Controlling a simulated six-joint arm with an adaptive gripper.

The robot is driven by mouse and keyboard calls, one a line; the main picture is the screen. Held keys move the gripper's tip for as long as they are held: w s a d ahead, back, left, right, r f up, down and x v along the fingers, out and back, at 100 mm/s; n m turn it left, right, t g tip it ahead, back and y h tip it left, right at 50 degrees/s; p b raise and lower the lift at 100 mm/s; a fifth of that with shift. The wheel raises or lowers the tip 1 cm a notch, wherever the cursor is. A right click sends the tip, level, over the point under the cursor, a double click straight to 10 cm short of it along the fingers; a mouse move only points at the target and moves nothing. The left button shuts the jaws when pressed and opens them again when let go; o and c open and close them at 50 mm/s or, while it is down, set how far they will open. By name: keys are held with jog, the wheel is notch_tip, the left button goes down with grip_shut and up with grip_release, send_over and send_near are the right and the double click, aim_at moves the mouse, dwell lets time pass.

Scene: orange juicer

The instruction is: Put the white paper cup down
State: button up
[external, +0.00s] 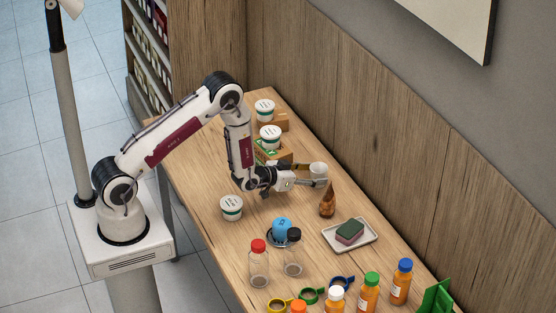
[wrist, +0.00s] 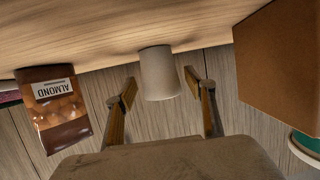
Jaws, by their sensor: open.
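The white paper cup (external: 318,170) is near the wall side of the table, at the end of my gripper (external: 319,182). In the wrist view, where the table is at the top, the cup (wrist: 158,74) sits between the two fingers of my gripper (wrist: 162,84). The fingers are apart, with a visible gap on both sides of the cup. The cup's narrower end points to the table surface (wrist: 110,40). Whether its base touches the table is hard to tell.
The wrist view shows a brown container labelled ALMOND (wrist: 55,112) on the left and a brown box (wrist: 278,65) on the right. A tray with a sponge (external: 350,231) and several bottles are further forward.

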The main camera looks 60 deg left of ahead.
aim_at(311, 173)
jog(key=shift+v, duration=3.3)
jog(key=shift+r, duration=0.2)
jog(key=shift+w+d+r, duration=0.1)
jog(key=shift+w+r, duration=0.05)
jog(key=shift+r, duration=0.4)
jog(key=s+d+r+g, duration=0.2)
jog(key=s+r, duration=0.3)
jog(key=r, duration=0.5)
jog(key=s+d+r+g, duration=0.2)
jog(key=s+r, duration=0.4)
jog(key=r, duration=0.4)
jog(key=s+d+r+g, duration=0.1)
jog(key=s+r+g, duration=0.1)
jog(key=s, duration=1.1)
jog(key=s+d+r+m+g+h, duration=0.1)
jog(key=s+r, duration=0.4)
jog(key=s, duration=0.9)
jog(key=shift+s+g, duration=0.25)
jog(key=shift+g, duration=0.45)
